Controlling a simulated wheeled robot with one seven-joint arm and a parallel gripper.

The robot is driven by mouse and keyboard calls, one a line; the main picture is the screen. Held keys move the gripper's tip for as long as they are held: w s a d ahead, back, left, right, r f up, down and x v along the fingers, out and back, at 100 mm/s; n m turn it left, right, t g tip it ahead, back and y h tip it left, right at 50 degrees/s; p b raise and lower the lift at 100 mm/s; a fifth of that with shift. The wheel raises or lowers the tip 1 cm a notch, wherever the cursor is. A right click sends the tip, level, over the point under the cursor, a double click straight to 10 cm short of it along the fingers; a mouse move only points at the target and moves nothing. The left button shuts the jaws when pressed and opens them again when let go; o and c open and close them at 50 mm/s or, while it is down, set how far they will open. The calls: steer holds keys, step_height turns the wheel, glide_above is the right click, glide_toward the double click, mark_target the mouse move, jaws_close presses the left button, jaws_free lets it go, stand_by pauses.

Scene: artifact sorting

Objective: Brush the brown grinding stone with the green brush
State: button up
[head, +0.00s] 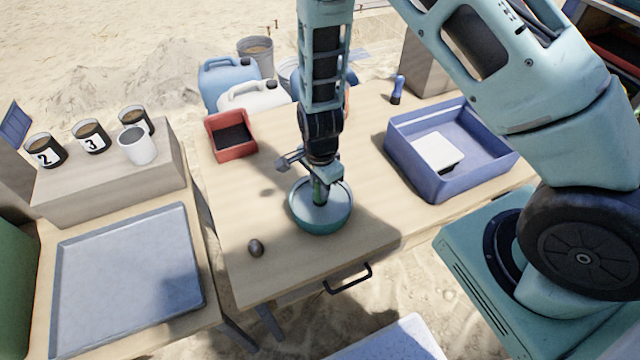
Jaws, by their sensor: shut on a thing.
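My gripper (310,168) is shut on the green brush (319,190), held upright by its handle. The brush is over or in the teal bowl (342,225); its lower end is hard to make out, so I cannot tell whether it touches the bottom. A small dark brown rounded stone (256,247), which looks like the grinding stone, lies on the wooden table to the left of and nearer than the bowl. Nothing touches it.
A red tray (231,145) with dark contents stands at the table's back left. A blue bin (436,188) holding a white block is on the right, with a blue-handled item (398,90) behind it. A grey tray (130,280), numbered cups (92,137) and a white mug (138,146) are left.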

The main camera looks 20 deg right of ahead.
steer(key=shift+s+a+r, duration=0.1)
steer(key=shift+s, duration=0.8)
steer(key=shift+w, duration=1.1)
steer(key=shift+s, duration=1.15)
steer(key=shift+w+p, duration=0.8)
steer(key=shift+w, duration=0.35)
steer(key=shift+s, duration=1.05)
steer(key=shift+w, duration=1.05)
